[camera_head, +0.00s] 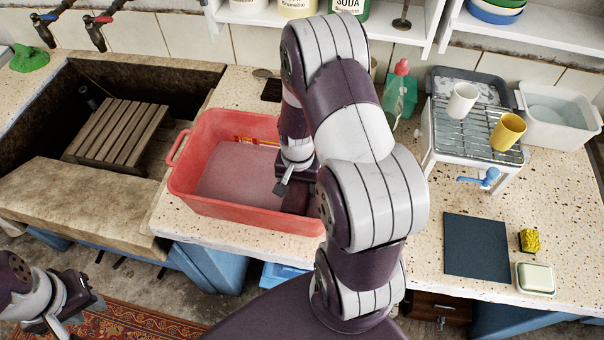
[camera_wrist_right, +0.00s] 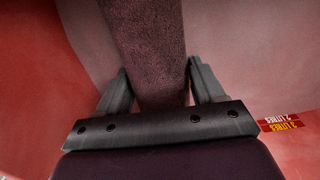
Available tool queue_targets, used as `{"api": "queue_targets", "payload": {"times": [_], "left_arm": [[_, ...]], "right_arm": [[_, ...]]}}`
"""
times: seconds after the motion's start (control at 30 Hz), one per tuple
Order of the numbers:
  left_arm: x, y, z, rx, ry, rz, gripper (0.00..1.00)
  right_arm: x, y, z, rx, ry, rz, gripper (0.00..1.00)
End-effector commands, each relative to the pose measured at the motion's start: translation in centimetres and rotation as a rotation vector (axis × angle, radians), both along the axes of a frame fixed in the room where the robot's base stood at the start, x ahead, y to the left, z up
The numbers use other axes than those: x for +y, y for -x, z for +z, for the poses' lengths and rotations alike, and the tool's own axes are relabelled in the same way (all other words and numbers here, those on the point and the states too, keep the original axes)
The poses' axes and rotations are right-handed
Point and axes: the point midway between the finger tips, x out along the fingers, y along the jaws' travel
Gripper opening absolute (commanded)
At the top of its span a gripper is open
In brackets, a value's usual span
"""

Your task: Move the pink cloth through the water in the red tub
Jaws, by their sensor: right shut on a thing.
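The red tub (camera_head: 255,222) stands on the counter with greyish-pink water (camera_head: 235,178) in it. My right gripper (camera_head: 283,185) reaches down into the tub's right side. It is shut on the cloth, which looks dark, dull pink in the right wrist view (camera_wrist_right: 148,50) and runs out between the two fingers. In the head view a dark part of the cloth (camera_head: 296,197) shows beside the gripper; my arm hides the rest. How much of it is under water I cannot tell. My left gripper (camera_head: 72,318) hangs at the lower left, away from the tub, its opening unclear.
A stone trough (camera_head: 90,195) with a wooden slatted board (camera_head: 118,135) lies left of the tub. To the right are a rack (camera_head: 470,130) with a white mug (camera_head: 462,101) and a yellow mug (camera_head: 507,132), a dark mat (camera_head: 476,247), a sponge (camera_head: 529,240) and a soap dish (camera_head: 535,279).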

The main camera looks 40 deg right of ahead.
Motion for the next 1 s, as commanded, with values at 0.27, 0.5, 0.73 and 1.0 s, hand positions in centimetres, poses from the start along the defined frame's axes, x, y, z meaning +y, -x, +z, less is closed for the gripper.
{"api": "queue_targets", "payload": {"times": [0.27, 0.5, 0.73, 1.0], "left_arm": [[0.0, 0.0, 0.6, 0.0, 0.0, 0.0, 0.33], [0.0, 0.0, 0.6, 0.0, 0.0, 0.0, 0.33], [0.0, 0.0, 0.6, 0.0, 0.0, 0.0, 0.33], [0.0, 0.0, 0.8, 0.0, 0.0, 0.0, 0.33]], "right_arm": [[1.2, 1.0, 0.0, -0.002, 0.001, 0.0, 0.31], [0.0, 0.0, 0.0, -0.002, 0.001, -0.002, 0.31], [-1.9, -1.6, 0.0, -0.002, 0.001, -0.001, 0.31], [-1.9, -1.7, 0.2, -0.002, 0.001, 0.0, 0.31]]}}
